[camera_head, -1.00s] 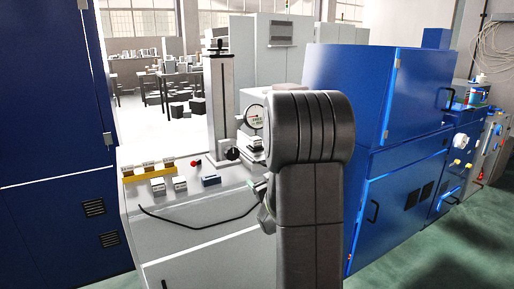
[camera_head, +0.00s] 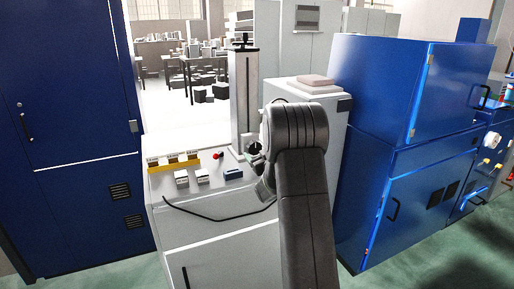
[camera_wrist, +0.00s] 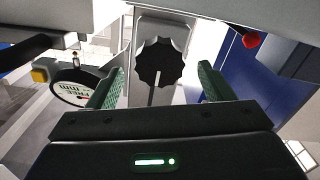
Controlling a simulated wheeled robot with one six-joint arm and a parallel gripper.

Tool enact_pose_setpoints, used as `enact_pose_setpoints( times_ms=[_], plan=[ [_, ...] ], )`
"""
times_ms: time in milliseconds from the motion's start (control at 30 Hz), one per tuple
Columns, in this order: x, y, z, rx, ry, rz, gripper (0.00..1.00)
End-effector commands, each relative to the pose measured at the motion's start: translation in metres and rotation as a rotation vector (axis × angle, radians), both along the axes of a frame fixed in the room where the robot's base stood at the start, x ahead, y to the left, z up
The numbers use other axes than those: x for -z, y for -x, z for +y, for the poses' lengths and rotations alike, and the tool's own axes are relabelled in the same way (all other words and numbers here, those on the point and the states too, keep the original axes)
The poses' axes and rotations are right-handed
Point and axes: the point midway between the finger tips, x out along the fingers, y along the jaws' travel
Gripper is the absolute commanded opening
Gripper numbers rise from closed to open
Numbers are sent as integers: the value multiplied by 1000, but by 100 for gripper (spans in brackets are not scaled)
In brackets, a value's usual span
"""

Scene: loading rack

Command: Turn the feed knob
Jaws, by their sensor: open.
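The feed knob, black with a fluted edge and a pale line on its face, is in the wrist view (camera_wrist: 163,60). It lies between and beyond the fingers of my gripper (camera_wrist: 162,74), which is open with its green finger pads apart to either side. No contact with the knob shows. In the head view, a small black knob (camera_head: 254,147) sits at the foot of the grey column (camera_head: 244,100). My gripper (camera_head: 258,166) is close in front of it, partly hidden by my arm.
A round dial gauge (camera_wrist: 72,90) is left of the fingers in the wrist view. A blue cabinet (camera_head: 385,100) stands at the right.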

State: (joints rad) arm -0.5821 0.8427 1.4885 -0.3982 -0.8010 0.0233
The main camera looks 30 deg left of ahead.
Motion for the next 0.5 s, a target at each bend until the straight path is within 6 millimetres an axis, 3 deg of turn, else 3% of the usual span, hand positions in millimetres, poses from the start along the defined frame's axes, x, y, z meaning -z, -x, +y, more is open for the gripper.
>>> enact_pose_setpoints(
  times_ms=[200, 500],
  plan=[
    [0, -11, 12, 0, 0, 1, 75],
    [0, -12, 14, 1, -1, 1, 75]
  ],
)
